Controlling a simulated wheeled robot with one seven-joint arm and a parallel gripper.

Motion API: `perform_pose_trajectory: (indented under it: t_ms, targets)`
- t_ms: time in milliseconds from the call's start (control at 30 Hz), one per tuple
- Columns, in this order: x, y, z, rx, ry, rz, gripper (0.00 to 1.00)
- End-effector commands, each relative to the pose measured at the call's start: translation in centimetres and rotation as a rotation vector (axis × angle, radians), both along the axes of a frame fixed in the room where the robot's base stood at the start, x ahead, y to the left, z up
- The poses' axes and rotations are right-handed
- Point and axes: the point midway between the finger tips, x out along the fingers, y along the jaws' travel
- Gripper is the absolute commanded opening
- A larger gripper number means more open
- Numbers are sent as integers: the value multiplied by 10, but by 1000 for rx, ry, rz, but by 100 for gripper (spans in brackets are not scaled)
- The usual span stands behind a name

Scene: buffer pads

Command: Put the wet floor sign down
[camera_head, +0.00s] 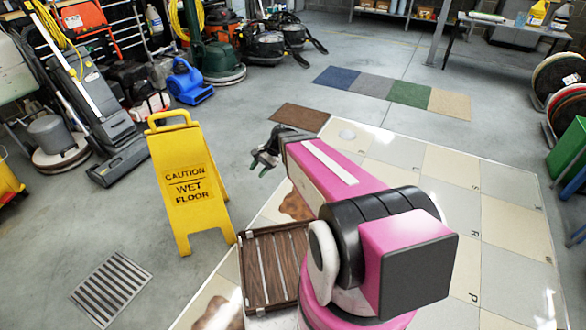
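The yellow wet floor sign (188,185) stands upright on the grey concrete, left of centre, with its legs spread and its handle on top. Its front panel reads "CAUTION WET FLOOR". My gripper (264,163) is at the far end of my pink arm, to the right of the sign and apart from it in the picture. It is small and dark with greenish fingertips, pointing down and left. I see nothing in it, but its finger gap is too small to make out.
A tiled floor patch (455,190) with brown stains lies right of the sign. A slatted wooden tray (272,268) is near my arm. A floor drain (111,288) is front left. Cleaning machines and a blue blower (188,82) stand behind. The middle floor is open.

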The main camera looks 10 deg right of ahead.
Motion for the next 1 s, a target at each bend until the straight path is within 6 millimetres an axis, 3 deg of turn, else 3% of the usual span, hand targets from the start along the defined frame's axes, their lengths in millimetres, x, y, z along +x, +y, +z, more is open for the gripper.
perform_pose_trajectory:
  t_ms: [33,133,300,400,533,1000]
  targets:
    - [-24,-19,11,-85,-80,84,38]
    - [-48,-55,23,-253,-215,274,38]
    - [-74,-103,43,-468,-348,545,38]
    - [-80,-119,51,-539,-380,642,38]
    - [-82,-127,55,-576,-394,694,38]
    - [-81,-127,54,-576,-394,694,38]
